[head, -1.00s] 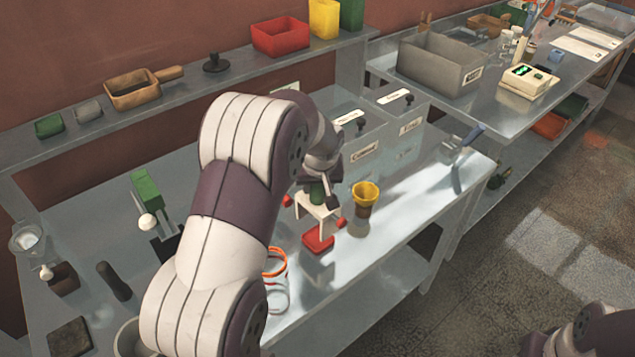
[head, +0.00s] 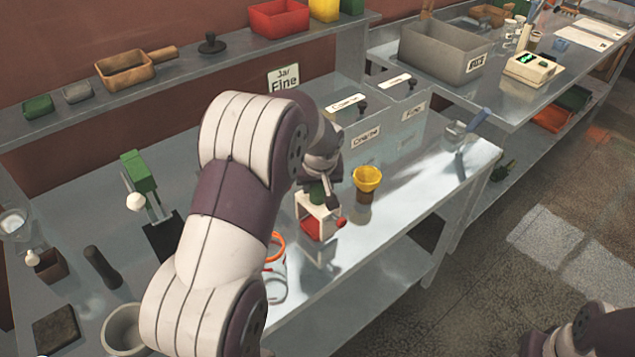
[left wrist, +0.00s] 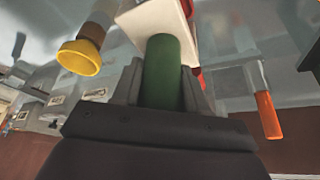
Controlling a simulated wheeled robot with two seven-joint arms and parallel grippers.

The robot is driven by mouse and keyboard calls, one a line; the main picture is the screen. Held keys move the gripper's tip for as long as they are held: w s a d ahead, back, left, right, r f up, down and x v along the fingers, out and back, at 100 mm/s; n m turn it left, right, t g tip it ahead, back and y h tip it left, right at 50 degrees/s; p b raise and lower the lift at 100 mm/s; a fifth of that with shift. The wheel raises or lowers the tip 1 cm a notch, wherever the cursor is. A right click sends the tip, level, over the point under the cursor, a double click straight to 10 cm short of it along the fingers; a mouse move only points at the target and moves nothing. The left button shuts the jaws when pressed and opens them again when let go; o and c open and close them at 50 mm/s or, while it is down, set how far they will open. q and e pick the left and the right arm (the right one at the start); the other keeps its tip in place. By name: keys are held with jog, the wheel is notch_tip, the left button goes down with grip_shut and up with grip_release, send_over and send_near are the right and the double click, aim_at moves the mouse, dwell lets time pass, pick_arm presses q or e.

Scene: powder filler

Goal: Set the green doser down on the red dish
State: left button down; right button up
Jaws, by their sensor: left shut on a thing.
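The green doser has a green cylindrical top (left wrist: 162,72) and a white frame-like body (left wrist: 155,25). In the head view its white body (head: 306,205) is upright above the work table, with a red knob (head: 341,222) at its right side. My left gripper (head: 325,190) is shut on the green top, one finger on each side in the left wrist view (left wrist: 165,85). The red dish (head: 311,228) shows low within the white frame, directly under the doser and partly hidden by it. I cannot tell whether they touch. My right gripper is not in view.
A yellow-topped cup (head: 367,178) stands close to the right of the doser. Labelled bins (head: 365,135) stand behind. The table's front edge is near, with bare metal to the right.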

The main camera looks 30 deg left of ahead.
pick_arm(q)
jog(key=shift+w+f, duration=0.1)
jog(key=shift+f, duration=0.45)
jog(key=shift+f+b, duration=0.1)
jog(key=shift+b, duration=0.25)
jog(key=shift+f+b, duration=0.35)
jog(key=shift+f, duration=0.1)
dwell(0.3)
jog(key=c, duration=0.5)
grip_release()
